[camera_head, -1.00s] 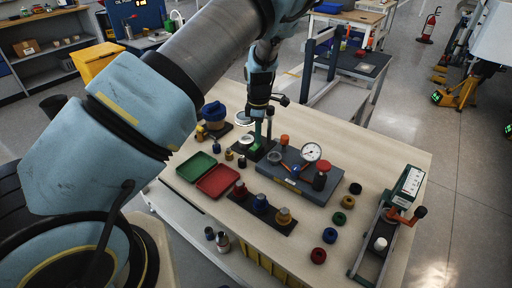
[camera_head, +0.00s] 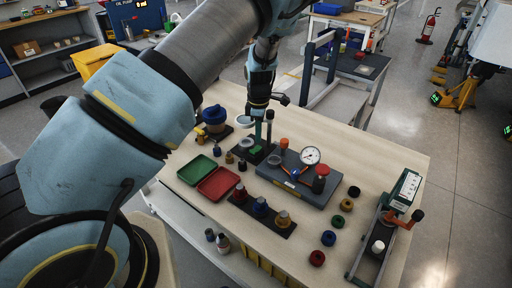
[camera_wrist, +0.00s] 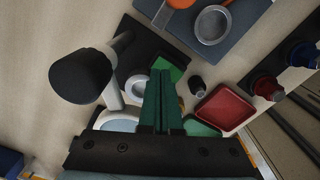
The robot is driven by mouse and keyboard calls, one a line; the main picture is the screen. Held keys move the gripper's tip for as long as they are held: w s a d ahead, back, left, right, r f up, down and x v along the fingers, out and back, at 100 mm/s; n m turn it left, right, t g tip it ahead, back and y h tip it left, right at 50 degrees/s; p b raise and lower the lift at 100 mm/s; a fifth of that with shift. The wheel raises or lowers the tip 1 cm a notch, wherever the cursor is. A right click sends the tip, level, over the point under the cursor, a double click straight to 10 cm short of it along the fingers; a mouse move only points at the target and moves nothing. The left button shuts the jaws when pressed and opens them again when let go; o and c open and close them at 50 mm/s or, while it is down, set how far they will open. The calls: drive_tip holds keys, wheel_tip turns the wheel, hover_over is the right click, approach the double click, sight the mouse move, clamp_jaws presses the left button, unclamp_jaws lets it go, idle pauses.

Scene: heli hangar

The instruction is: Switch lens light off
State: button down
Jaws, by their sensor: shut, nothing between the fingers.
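The lens lamp stands on a black base (camera_head: 247,158) at the back of the table. Its pale ring head (camera_head: 245,121) is on a post beside my gripper (camera_head: 258,140). In the wrist view the post's dark knob (camera_wrist: 80,78) is at left, and part of the pale ring (camera_wrist: 115,121) shows behind my fingers. My gripper's green fingers (camera_wrist: 160,80) are shut and empty, pointing down at the base. I cannot tell whether they touch the patch or whether the lamp is lit.
A grey plate with a dial gauge (camera_head: 310,156) stands right of the lamp. A green and red tray (camera_head: 217,184) and a black strip with several knobs (camera_head: 262,211) are in front. Rings (camera_head: 328,238) and a press (camera_head: 390,225) stand at right.

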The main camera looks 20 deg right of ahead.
sight(258, 147)
wheel_tip(258, 147, up, 4)
drive_tip(key=p, duration=0.3)
drive_tip(key=shift+r, duration=0.25)
idle(0.3)
